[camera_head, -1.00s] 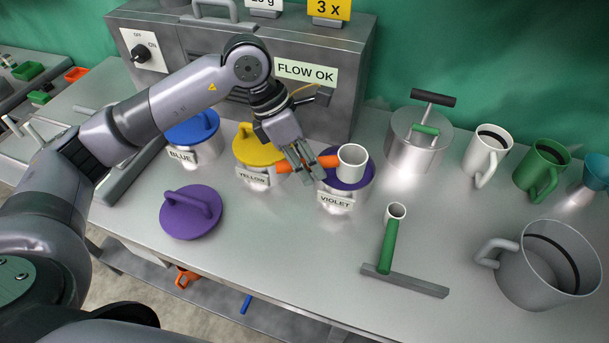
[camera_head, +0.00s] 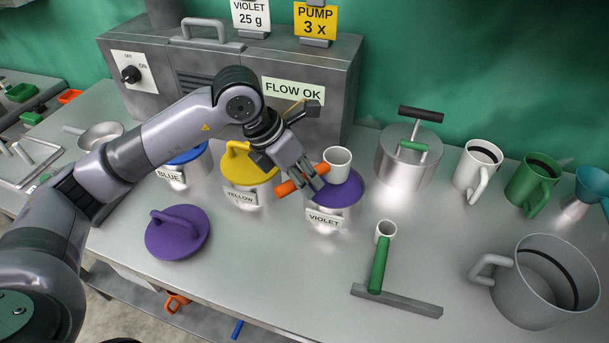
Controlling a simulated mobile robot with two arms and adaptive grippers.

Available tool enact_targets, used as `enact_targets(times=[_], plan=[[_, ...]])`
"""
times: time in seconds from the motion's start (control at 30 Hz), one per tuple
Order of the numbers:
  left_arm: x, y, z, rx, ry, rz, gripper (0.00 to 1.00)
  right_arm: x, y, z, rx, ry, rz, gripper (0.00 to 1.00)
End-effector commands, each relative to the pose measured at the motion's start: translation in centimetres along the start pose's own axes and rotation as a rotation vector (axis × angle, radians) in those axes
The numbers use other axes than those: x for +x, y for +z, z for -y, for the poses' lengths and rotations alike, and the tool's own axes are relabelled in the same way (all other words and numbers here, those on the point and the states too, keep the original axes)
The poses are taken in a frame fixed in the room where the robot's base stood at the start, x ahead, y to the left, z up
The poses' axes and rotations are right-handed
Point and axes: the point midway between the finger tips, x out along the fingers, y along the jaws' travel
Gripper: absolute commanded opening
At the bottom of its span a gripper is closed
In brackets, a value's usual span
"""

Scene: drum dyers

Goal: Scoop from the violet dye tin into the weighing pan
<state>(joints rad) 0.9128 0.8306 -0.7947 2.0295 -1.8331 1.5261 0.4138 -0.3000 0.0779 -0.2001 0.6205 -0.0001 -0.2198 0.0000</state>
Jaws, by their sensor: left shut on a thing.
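My left gripper (camera_head: 312,181) is shut on the orange handle of a scoop (camera_head: 287,188). The scoop's white cup (camera_head: 337,165) is upright over the back of the violet dye tin (camera_head: 325,219). Violet shows at the tin's top (camera_head: 343,193), below the cup. What is in the cup cannot be made out. The tin's purple lid (camera_head: 178,238) lies on the table at the left. A shallow metal pan with a handle (camera_head: 101,135), apparently the weighing pan, stands at the back left, partly behind my arm. My right gripper is not in view.
The yellow tin (camera_head: 241,195) and blue tin (camera_head: 172,178) stand left of the violet one. A green-handled scoop (camera_head: 379,262) lies by a grey bar (camera_head: 397,300) in front. Cards read "VIOLET 25 g" (camera_head: 251,15) and "PUMP 3 x".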

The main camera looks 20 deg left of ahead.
Motion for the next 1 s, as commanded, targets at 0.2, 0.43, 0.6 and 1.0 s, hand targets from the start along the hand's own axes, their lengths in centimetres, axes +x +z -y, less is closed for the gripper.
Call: enact_targets(times=[0.2,0.43,0.6,1.0], plan=[[1.9,-0.8,-0.4,0.001,0.001,0.000,0.00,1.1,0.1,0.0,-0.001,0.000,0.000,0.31],[3.6,-1.5,-0.8,0.001,0.000,0.001,0.00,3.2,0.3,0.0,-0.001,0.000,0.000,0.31],[4.5,-1.9,-1.0,0.000,0.000,0.001,0.00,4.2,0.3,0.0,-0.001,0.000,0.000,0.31],[5.0,-2.4,-1.0,-0.003,-0.003,-0.014,0.00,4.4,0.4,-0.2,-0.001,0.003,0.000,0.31]])
